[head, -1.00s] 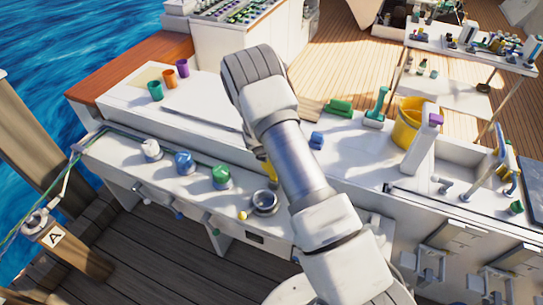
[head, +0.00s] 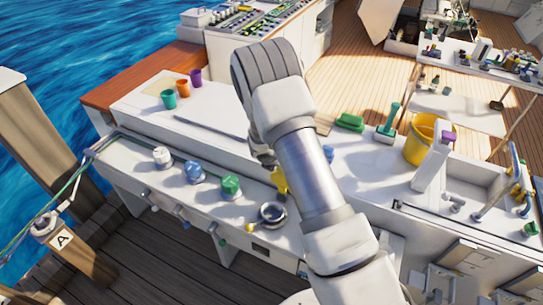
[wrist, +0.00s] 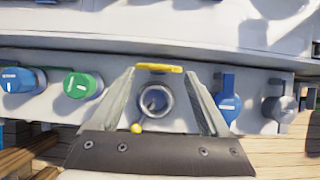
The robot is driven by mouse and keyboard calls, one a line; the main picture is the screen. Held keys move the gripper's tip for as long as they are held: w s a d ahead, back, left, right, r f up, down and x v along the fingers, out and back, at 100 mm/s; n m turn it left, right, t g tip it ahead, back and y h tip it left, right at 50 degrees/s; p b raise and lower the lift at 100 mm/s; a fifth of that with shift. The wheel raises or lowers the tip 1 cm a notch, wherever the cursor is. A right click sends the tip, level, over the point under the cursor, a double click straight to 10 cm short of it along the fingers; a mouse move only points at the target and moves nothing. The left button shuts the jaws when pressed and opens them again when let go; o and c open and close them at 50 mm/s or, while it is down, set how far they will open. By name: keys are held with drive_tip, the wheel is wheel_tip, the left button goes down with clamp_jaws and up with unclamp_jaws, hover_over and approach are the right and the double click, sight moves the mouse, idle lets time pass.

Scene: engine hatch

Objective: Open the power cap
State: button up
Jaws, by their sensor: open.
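A round metal ring-shaped fitting (head: 272,213) sits on the white side ledge, with a yellow piece (head: 281,180) standing just behind it. Both show in the wrist view, the ring (wrist: 155,101) with a dark grey inside and the yellow piece (wrist: 158,67) above it. A small yellow ball (wrist: 137,128) is at the ring's lower left. I cannot tell which of these parts is the power cap. My gripper (wrist: 160,76) is open, its two fingers on either side of the ring and yellow piece in the picture. No grip shows. In the head view my arm mostly hides it.
Green (wrist: 82,85) and blue (wrist: 18,80) knobs stand left of the ring. A blue upright handle (wrist: 228,95) and a grey one (wrist: 281,104) stand to the right. A raised white wall (wrist: 100,48) runs behind. A yellow bucket (head: 420,142) stands farther right.

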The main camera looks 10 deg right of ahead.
drive_tip(key=v, duration=1.2)
drive_tip(key=shift+r+p, duration=0.3)
drive_tip(key=shift+p, duration=0.1)
drive_tip(key=shift+s+r, duration=0.1)
drive_tip(key=s+d+r+m+b, duration=0.1)
drive_tip(key=s+d+r+m, duration=0.2)
drive_tip(key=s+r+m, duration=0.35)
drive_tip(key=s+d+r+m, duration=0.4)
drive_tip(key=r+m, duration=0.4)
drive_tip(key=r, duration=0.4)
drive_tip(key=s+a+r+m+y, duration=0.1)
drive_tip(key=s+r+m, duration=0.2)
drive_tip(key=s+m, duration=0.4)
drive_tip(key=s+a+r+m+y+b, duration=0.1)
drive_tip(key=s+a+r+m+y, duration=0.1)
drive_tip(key=s+m, duration=0.5)
drive_tip(key=s+r, duration=0.1)
drive_tip(key=s, duration=0.3)
drive_tip(key=shift+s+a+t+y, duration=0.25)
drive_tip(key=shift+s+t+y, duration=0.05)
drive_tip(key=shift+s, duration=0.1)
drive_tip(key=shift+r, duration=0.1)
drive_tip(key=shift+c, duration=0.2)
